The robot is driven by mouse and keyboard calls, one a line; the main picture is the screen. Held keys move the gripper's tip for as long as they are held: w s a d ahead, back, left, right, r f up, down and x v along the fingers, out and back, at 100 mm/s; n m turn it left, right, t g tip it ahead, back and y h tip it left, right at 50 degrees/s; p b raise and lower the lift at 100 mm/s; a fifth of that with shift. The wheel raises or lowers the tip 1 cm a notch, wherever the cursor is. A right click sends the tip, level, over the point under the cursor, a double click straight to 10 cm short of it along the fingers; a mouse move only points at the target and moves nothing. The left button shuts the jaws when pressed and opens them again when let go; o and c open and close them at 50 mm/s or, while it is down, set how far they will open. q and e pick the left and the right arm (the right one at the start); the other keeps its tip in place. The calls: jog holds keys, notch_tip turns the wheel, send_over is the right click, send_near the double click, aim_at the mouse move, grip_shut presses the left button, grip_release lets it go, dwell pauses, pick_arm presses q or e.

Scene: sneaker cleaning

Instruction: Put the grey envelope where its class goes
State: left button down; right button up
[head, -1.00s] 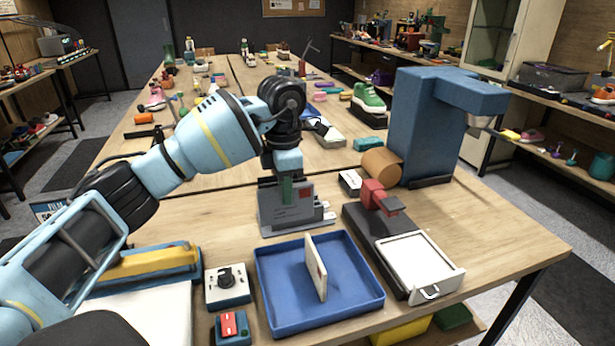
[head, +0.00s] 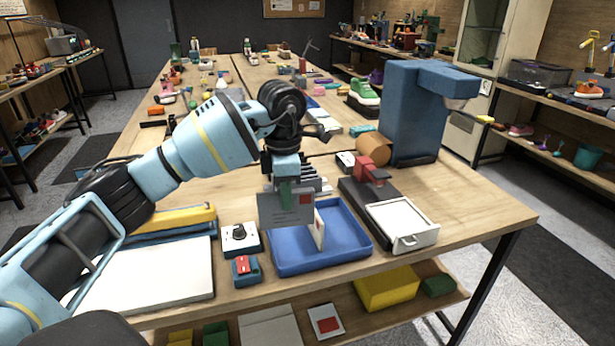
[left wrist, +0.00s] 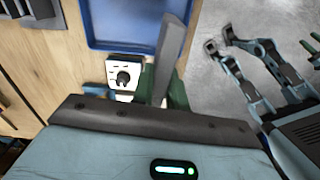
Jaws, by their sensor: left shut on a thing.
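The grey envelope (head: 280,211) has a red stamp and hangs upright from my left gripper (head: 286,186). The gripper is shut on its top edge. In the head view the envelope overlaps the left part of the blue tray (head: 325,262). In the left wrist view the grey envelope (left wrist: 174,50) shows nearly edge-on between the fingers, beside the blue tray (left wrist: 130,46).
A dial box (head: 240,239) and a red-switch box (head: 244,269) sit left of the tray. A red-and-black device with a white drawer (head: 402,222) stands right. A blue machine (head: 405,115) rises behind. A lower shelf holds a yellow box (head: 386,288) and a red-marked card (head: 325,321).

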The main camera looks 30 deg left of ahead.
pick_arm(q)
jog(key=s+d+f+m, duration=0.5)
jog(key=s+m, duration=0.3)
jog(key=m, duration=0.5)
jog(key=s+d+f+m, duration=0.5)
jog(key=s+d+m, duration=0.2)
jog(key=m, duration=0.6)
jog(key=s, duration=0.2)
jog(key=shift+s+d+m, duration=0.3)
jog(key=shift+d, duration=0.05)
jog(key=shift+s+a, duration=0.1)
jog(key=shift+a, duration=0.05)
